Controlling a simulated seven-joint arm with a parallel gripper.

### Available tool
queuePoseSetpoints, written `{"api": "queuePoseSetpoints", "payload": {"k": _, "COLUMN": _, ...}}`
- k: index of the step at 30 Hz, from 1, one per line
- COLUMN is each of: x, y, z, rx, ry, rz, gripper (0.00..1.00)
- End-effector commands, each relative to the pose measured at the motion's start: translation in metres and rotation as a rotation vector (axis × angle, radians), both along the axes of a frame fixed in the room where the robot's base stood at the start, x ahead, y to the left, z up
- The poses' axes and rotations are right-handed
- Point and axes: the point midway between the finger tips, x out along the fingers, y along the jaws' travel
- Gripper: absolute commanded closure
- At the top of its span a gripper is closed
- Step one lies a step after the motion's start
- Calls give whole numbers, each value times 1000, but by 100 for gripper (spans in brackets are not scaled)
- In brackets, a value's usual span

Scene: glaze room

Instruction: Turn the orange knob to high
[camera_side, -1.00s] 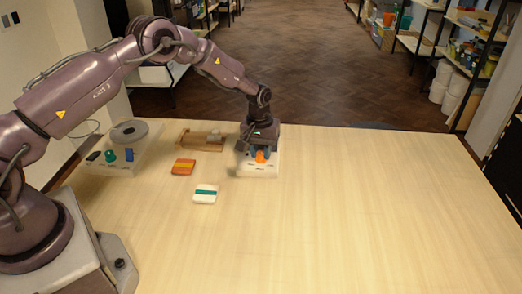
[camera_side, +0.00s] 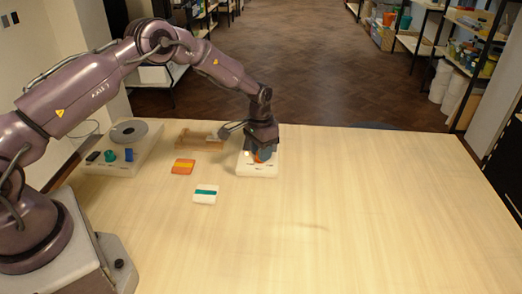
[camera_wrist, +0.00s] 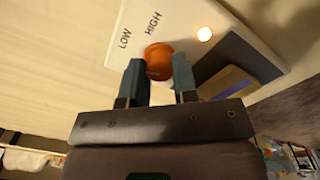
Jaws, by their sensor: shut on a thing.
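The orange knob (camera_wrist: 158,58) sits on a white control box (camera_wrist: 122,58) printed LOW and HIGH. My gripper (camera_wrist: 158,76) is shut on the knob, with one blue-grey finger on each side of it. Which way the knob points cannot be made out. A small lamp (camera_wrist: 204,34) near the word HIGH glows. In the side view, the box (camera_side: 257,171) stands near the far edge of the table.
To the left stands another white unit with a grey disc (camera_side: 129,131), a teal knob (camera_side: 110,155) and a blue part (camera_side: 129,154). A wooden tray (camera_side: 190,143), an orange packet (camera_side: 183,166) and a white packet with a teal stripe (camera_side: 205,194) lie nearby. The table's right side is clear.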

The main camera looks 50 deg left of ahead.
Motion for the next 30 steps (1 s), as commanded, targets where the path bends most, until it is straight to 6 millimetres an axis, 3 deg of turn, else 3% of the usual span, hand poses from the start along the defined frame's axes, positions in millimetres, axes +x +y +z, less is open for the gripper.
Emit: {"api": "queuePoseSetpoints", "payload": {"k": 30, "x": -1, "y": -1, "z": 1, "rx": -1, "ry": 4, "rz": -964, "gripper": 97}}
